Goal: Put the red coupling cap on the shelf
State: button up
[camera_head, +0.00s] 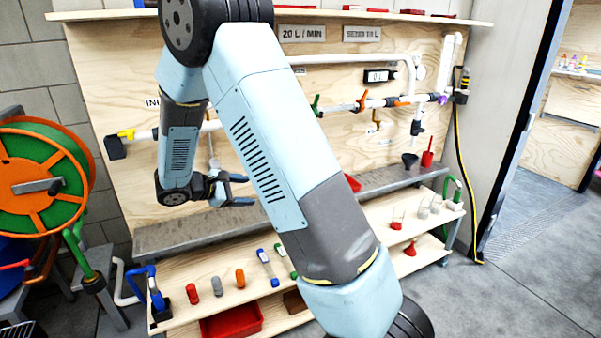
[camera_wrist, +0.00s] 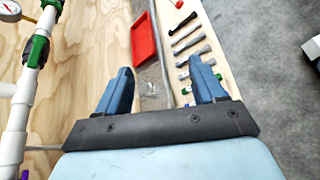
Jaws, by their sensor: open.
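I cannot tell for sure which thing is the red coupling cap. A small upright red piece (camera_head: 192,294) stands at the left of the wooden shelf (camera_head: 215,307) below the grey bench. My gripper (camera_head: 243,190) is open and empty in front of the plywood wall, above the grey bench (camera_head: 190,232). In the wrist view its two blue fingers (camera_wrist: 161,72) are spread, with a small clear object (camera_wrist: 152,90) beyond the gap, apart from them. A high shelf (camera_head: 275,15) runs along the top of the wall and carries several red items.
White pipes with valves (camera_head: 365,103) run along the wall. A red tray (camera_wrist: 143,52) lies on the bench; my arm mostly hides it in the head view. A red bin (camera_head: 232,322) sits low, a hose reel (camera_head: 42,180) stands left. The floor at right is free.

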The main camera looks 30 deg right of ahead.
jog(key=s+d+r+m+g+y, duration=0.2)
jog(key=s+d+r+m+y, duration=0.15)
jog(key=s+r, duration=0.35)
jog(key=s+r+m+t+y, duration=0.2)
jog(key=s+r+m+y, duration=0.2)
jog(key=s, duration=0.8)
jog(key=s+r+m+t+y, duration=0.2)
jog(key=s+r+m+y, duration=0.3)
jog(key=s+r, duration=0.4)
jog(key=s, duration=0.3)
jog(key=shift+s+a+t, duration=0.15)
jog(key=shift+a+t, duration=0.25)
